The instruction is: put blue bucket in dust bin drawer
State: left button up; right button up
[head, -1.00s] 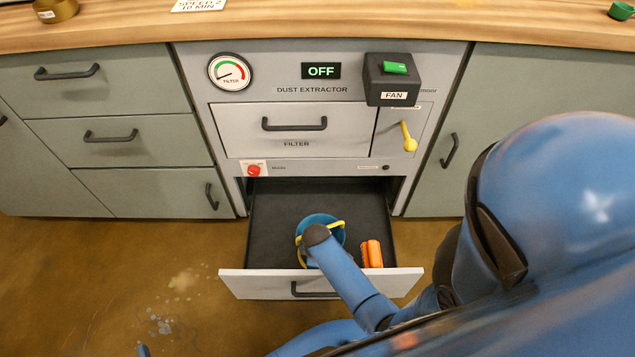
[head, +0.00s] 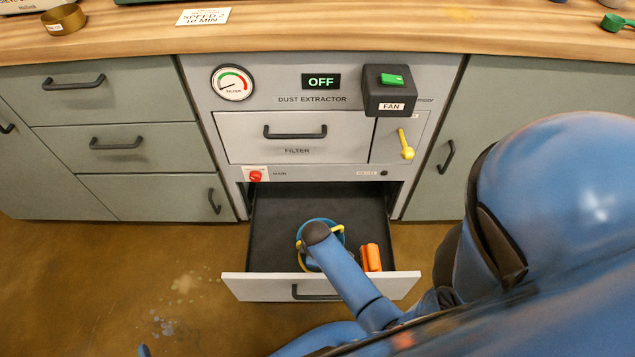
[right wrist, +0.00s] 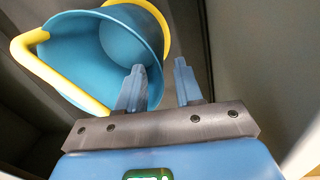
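The blue bucket (head: 335,238) with a yellow handle is inside the open, dark-lined bottom drawer (head: 276,215) of the dust extractor. The bucket (right wrist: 70,60) also shows in the right wrist view, tilted in that picture, with its mouth partly facing the camera. My right gripper (right wrist: 159,75) has its fingers apart at the bucket's right side. One finger overlaps the bucket's mouth and the other is outside the wall; contact cannot be told. My right arm hides part of the bucket in the head view. Only a small blue tip, perhaps of my left gripper, shows at the lower left edge.
An orange object (head: 371,257) lies in the drawer right of the bucket. Above are the closed filter drawer (head: 290,136), a yellow lever (head: 405,145) and the fan switch box (head: 390,92). The drawer's left part is clear. Closed cabinets flank the extractor.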

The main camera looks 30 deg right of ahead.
pick_arm(q)
notch_tip(320, 180, up, 3)
jog(key=shift+r+p, duration=0.15)
jog(key=shift+p, duration=1.1)
pick_arm(e)
jog(key=s+r+m+t, duration=0.3)
jog(key=r+t, duration=0.2)
jog(key=r, duration=0.6)
jog(key=s+a+r+m+t, duration=0.1)
jog(key=s+r+m+t, duration=0.2)
jog(key=r+t, duration=0.3)
jog(key=s+r+m+t, duration=0.4)
jog(key=s+r+t, duration=0.1)
jog(key=r, duration=1.2)
jog(key=shift+s+a+t+y, duration=0.15)
jog(key=shift+s+t+y, duration=0.05)
jog(key=shift+t+y, duration=0.2)
jog(key=shift+s+r, duration=0.1)
